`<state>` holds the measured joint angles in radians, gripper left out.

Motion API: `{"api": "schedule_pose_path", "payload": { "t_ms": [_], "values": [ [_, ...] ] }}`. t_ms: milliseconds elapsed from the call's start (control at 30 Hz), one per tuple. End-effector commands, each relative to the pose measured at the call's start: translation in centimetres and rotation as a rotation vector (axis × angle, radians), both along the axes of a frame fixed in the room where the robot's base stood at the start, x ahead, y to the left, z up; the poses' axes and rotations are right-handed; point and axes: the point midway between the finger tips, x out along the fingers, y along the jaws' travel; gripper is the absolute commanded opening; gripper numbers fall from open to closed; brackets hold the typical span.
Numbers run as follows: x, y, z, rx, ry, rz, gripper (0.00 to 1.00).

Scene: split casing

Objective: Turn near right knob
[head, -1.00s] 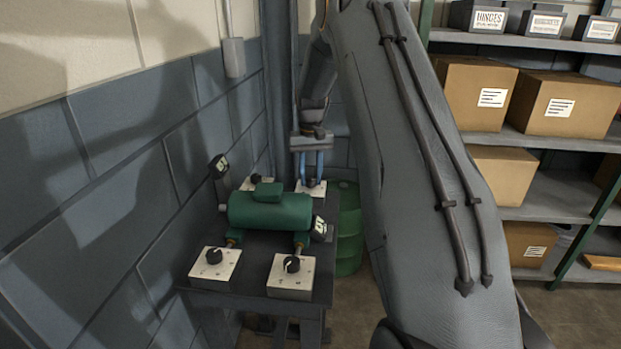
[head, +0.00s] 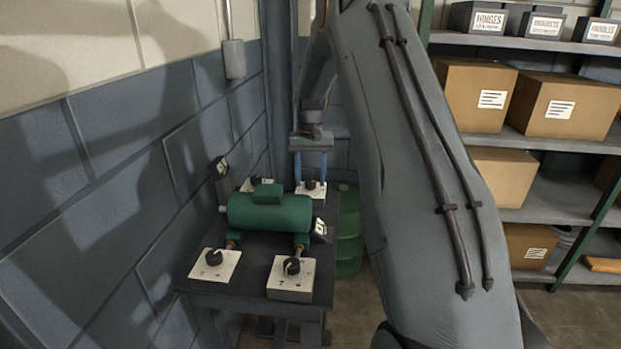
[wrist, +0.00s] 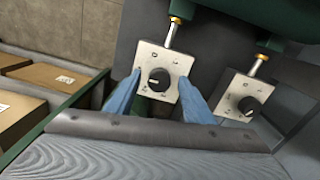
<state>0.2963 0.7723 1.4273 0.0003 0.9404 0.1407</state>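Four-cornered around a green cylindrical casing (head: 270,211), white plates carry black knobs. The near right knob (head: 292,265) stands on its plate (head: 290,286) at the bench's front right, with no gripper at it. The near left knob (head: 214,257) is beside it. My gripper (head: 310,182) is at the far right knob (head: 310,185), behind the casing, pointing down. In the wrist view, its blue fingers (wrist: 160,79) are apart on either side of that knob (wrist: 158,79), with gaps visible. Another knob (wrist: 247,105) lies to the right.
The dark bench (head: 250,257) stands close to the blue wall (head: 90,200). A green drum (head: 348,230) is behind it at right. Two tilted gauges (head: 319,228) flank the casing. Shelves with cardboard boxes (head: 566,105) fill the right side.

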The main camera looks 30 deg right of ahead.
Motion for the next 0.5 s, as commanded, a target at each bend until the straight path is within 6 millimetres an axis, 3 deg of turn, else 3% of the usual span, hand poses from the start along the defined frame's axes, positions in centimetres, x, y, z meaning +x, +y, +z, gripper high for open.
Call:
{"api": "schedule_pose_path", "payload": {
  "t_ms": [267,500],
  "values": [
    [0.0,0.0,0.3,0.0,0.0,0.0,0.48],
    [0.1,0.0,3.6,-0.001,-0.003,0.0,0.48]
  ]
}}
